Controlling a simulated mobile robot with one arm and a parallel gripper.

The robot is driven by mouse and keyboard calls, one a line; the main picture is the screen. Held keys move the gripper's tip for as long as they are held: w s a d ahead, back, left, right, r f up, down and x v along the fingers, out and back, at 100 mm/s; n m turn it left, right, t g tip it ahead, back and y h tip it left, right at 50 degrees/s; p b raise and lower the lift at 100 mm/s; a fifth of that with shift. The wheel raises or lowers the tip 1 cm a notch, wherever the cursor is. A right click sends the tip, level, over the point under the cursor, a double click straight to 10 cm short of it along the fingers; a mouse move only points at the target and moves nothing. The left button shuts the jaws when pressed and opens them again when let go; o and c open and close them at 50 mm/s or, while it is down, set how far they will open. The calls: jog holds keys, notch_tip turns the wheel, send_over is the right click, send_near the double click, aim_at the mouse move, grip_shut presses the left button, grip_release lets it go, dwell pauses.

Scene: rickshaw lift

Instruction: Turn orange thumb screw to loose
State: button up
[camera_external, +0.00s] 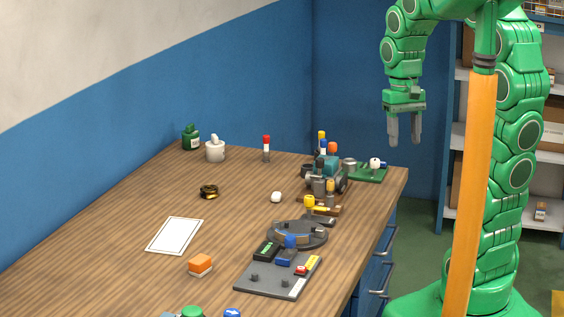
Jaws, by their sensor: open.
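A small orange knob (333,147), which looks like the orange thumb screw, sits on top of a dark grey and teal mechanism (325,168) near the table's far right corner. It is too small to tell whether it is tight or loose. My gripper (404,142) is open and empty, with its two grey fingers pointing down. In the picture it is to the right of the orange knob and above the table's right corner, clearly apart from both.
The wooden table (120,215) also bears a green plate (368,174), a round grey base (297,235), a grey panel (280,280), an orange-and-white block (201,263), a white sheet (175,236) and a white mug (215,151). Blue drawers are below its right edge. The left tabletop is mostly clear.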

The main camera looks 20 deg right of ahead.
jog(key=w+d+m, duration=0.1)
jog(key=w+m, duration=0.1)
jog(key=w, duration=1.9)
jog(key=m+t, duration=0.1)
jog(key=m, duration=0.1)
send_near(332, 143)
jog(key=shift+s+f, duration=0.4)
jog(key=shift+s, duration=0.35)
jog(key=shift+w+f, duration=0.3)
jog(key=shift+w, duration=0.2)
jog(key=shift+f, duration=3.9)
grip_shut()
